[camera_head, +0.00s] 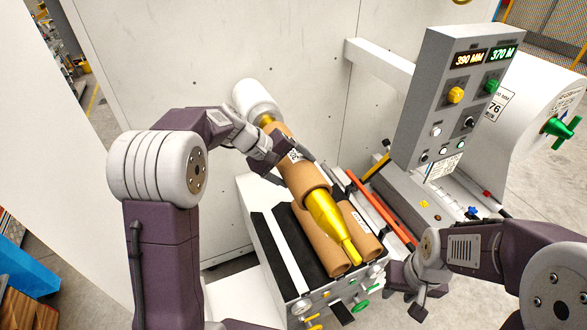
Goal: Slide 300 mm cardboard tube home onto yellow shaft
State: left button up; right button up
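A brown cardboard tube (307,180) with a printed label sits around the yellow shaft (325,215). The shaft's tapered front end sticks out of the tube toward the lower right. At the far end a short stretch of yellow shows between the tube and the pale round hub (257,98). My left gripper (283,150) is at the tube's far half, with a finger on each side, and looks shut on it. My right gripper (408,292) is low at the right, apart from the tube, empty, with its fingers spread.
Two more cardboard tubes (318,243) lie on the dark-topped bench below the shaft. A grey control panel (461,95) with displays and knobs stands at the right, before a large white roll (545,110). An orange-red bar (382,208) runs beside the bench. A white wall (200,50) is behind.

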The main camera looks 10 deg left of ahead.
pick_arm(q)
jog(key=shift+s+d+r, duration=0.1)
jog(key=shift+w, duration=0.2)
jog(key=shift+w+a+p, duration=0.6)
jog(key=shift+w+a, duration=0.05)
jog(key=shift+w, duration=0.05)
jog(key=shift+w+a+p, duration=0.5)
jog(key=shift+w+p, duration=0.05)
jog(key=shift+w, duration=0.2)
jog(key=shift+w+a+p, duration=0.5)
jog(key=shift+w+p, duration=0.05)
jog(key=shift+w, duration=0.15)
